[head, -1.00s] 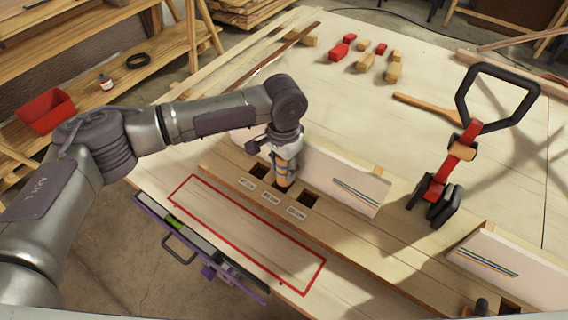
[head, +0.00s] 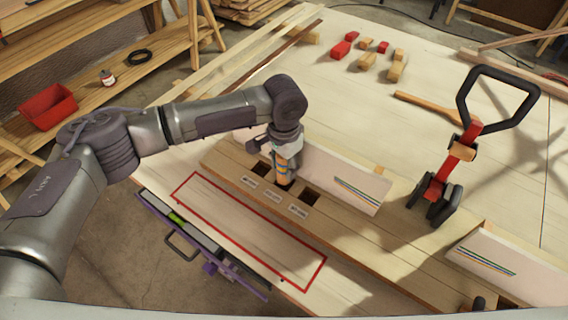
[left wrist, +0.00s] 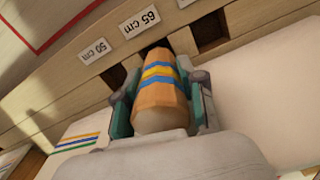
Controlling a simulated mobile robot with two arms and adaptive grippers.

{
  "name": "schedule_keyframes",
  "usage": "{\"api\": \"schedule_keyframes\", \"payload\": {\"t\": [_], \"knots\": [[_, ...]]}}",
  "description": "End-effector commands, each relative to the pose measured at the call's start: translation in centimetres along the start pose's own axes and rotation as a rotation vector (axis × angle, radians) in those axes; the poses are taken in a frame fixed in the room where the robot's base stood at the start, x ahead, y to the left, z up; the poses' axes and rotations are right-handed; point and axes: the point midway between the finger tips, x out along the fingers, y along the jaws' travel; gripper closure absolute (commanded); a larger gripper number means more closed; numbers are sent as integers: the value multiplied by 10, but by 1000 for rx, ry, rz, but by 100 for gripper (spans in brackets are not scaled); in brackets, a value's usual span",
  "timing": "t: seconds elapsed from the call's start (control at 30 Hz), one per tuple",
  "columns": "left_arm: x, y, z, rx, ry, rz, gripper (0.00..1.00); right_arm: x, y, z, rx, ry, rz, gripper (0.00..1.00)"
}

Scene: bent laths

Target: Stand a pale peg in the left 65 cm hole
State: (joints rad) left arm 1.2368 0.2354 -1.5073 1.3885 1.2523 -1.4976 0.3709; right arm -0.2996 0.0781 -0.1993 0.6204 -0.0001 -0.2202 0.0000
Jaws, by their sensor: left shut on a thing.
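My left gripper (head: 286,152) is shut on a pale orange-brown wooden peg (left wrist: 155,95) with blue and yellow bands. The peg points down at the middle hole of the left board (head: 222,158), beside the 65 cm label (left wrist: 140,20). In the left wrist view the peg's far end overlaps that dark hole; I cannot tell how deep it sits. The 50 cm label (left wrist: 93,52) marks the neighbouring hole. In the head view open holes show on both sides of the peg. My right gripper is not in view.
A white panel with coloured stripes (head: 357,193) stands just behind the holes. A red tool with a black loop handle (head: 455,160) stands to the right. Several red and tan blocks (head: 368,60) lie farther back. A red-outlined area (head: 245,230) in front is clear.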

Motion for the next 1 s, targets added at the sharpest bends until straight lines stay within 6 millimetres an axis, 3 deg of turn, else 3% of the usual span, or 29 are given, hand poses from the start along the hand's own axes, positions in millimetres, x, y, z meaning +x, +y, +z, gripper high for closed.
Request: {"api": "schedule_keyframes", "payload": {"t": [0.3,0.33,0.5,0.83,1.0], "knots": [[6,0,0,0,0,1,97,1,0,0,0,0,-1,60],[6,0,0,0,0,1,58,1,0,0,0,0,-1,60],[5,0,0,0,0,0,31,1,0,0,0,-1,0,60],[4,0,0,0,0,0,31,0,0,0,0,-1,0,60],[-7,0,0,0,0,0,31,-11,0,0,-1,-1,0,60]]}}
